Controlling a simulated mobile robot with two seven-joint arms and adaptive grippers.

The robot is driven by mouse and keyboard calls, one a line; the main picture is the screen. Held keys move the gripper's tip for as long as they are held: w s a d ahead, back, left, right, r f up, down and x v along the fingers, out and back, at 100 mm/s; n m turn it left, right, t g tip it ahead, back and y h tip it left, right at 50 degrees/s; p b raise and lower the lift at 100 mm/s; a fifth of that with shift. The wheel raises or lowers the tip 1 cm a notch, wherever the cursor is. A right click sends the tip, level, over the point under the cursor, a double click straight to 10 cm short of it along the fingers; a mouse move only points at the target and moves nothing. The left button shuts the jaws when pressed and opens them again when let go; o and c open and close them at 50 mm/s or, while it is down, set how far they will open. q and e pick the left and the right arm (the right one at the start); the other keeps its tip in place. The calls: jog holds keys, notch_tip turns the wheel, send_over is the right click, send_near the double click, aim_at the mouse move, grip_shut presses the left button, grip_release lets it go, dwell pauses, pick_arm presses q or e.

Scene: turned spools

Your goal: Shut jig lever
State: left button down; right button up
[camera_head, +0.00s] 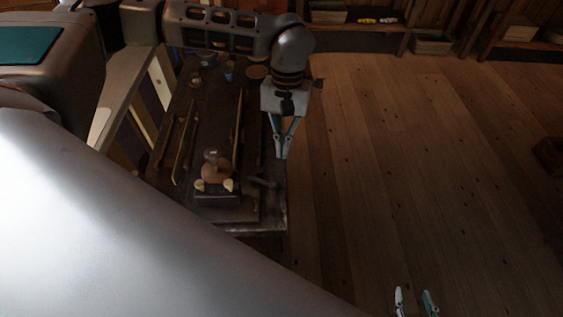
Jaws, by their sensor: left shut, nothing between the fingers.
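The jig (217,199) is a dark block near the front of the workbench, with two pale pads on its front. A round brown turned piece (216,172) sits in it. A dark lever (264,183) sticks out to the right of the jig. My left gripper (281,156) points down by the bench's right edge, above and slightly right of the lever, shut and empty. It looks apart from the lever, though the height gap is hard to judge. My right gripper (415,298) is at the bottom edge over the floor, its two fingertips apart, with nothing between them.
The dark workbench (212,125) carries long thin rods (184,145) on its left and small cups (229,70) at the back. Shelves (360,35) stand along the far wall. My own body hides the lower left.

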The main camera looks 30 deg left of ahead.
pick_arm(q)
jog(key=v, duration=0.4)
jog(key=shift+f, duration=0.15)
dwell(0.4)
